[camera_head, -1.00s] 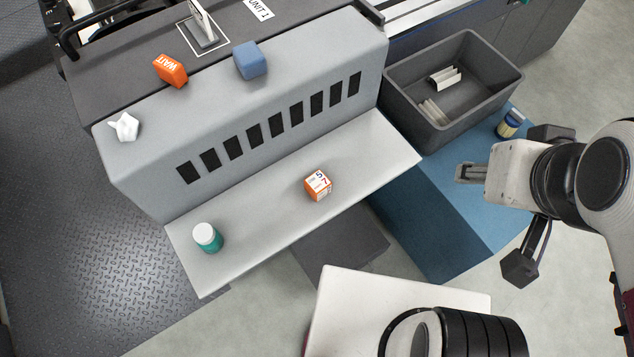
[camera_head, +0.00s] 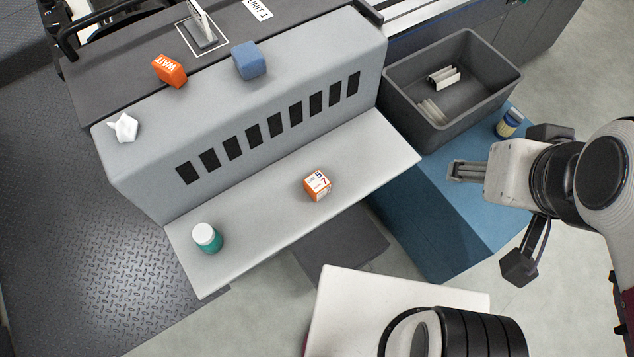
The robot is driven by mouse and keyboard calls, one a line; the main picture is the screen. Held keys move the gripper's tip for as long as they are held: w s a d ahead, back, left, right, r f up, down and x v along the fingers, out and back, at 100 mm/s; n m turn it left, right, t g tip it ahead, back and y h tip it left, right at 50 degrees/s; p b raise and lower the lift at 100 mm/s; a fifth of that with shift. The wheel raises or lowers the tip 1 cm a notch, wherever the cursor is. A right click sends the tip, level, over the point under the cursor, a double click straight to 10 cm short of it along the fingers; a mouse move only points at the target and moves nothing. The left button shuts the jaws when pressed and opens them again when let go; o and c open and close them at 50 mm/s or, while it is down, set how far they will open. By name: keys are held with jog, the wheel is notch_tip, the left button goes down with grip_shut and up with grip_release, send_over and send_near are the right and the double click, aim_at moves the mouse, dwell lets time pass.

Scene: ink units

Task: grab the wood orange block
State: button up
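An orange block (camera_head: 170,70) with white lettering like "WAIT" lies on top of the grey machine housing, near its back left. A smaller orange and white box (camera_head: 317,185) with dark print sits on the light shelf in front. I cannot tell either one's material. My gripper (camera_head: 458,172) is at the right, over the blue surface and pointing left. It is far from the WAIT block and also apart from the orange and white box. Its fingers look small and close in tone, so their opening is unclear. Nothing shows held between them.
A blue block (camera_head: 250,60) and a white crumpled piece (camera_head: 124,127) are on the housing (camera_head: 270,95). A green bottle with white cap (camera_head: 207,238) stands on the shelf (camera_head: 255,222). A dark bin (camera_head: 398,97) and a small yellow-blue jar (camera_head: 509,123) are near my gripper.

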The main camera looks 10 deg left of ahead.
jog(key=w+a+r+m+t+y, duration=0.2)
jog(key=w+a+m, duration=0.4)
jog(key=w+a, duration=0.15)
jog(key=w+a+r+m+t+y, duration=0.1)
jog(key=w+a+r+m+y, duration=0.15)
jog(key=w+a+m, duration=0.4)
jog(key=w+a+f+m+t+h, duration=0.25)
jog(key=w+f+m, duration=0.45)
jog(key=w+m, duration=0.65)
jog(key=s+a+f+m+g+h, duration=0.1)
jog(key=s+f+m+g+h, duration=0.2)
jog(key=f+m, duration=0.35)
jog(key=s+a+f+m+h, duration=0.1)
jog(key=s+f+m+h, duration=0.3)
jog(key=f, duration=0.3)
jog(key=s+a+f+m+h, duration=0.1)
jog(key=s+a+f+m, duration=0.1)
jog(key=s+a+f, duration=0.2)
jog(key=s+a+f+m+t+h, duration=0.1)
jog(key=s+a+f+m, duration=0.2)
jog(key=s, duration=0.5)
jog(key=s+a+f+m+t+h, duration=0.1)
jog(key=s+a+f+m, duration=0.1)
jog(key=s+a+f, duration=0.2)
jog(key=shift+s+a+f+m+h, duration=0.2)
jog(key=shift+s+a, duration=0.25)
jog(key=shift+s, duration=0.35)
jog(key=shift+s+a+f+m+h, duration=0.15)
jog(key=shift+s+a, duration=0.25)
jog(key=shift+s, duration=0.4)
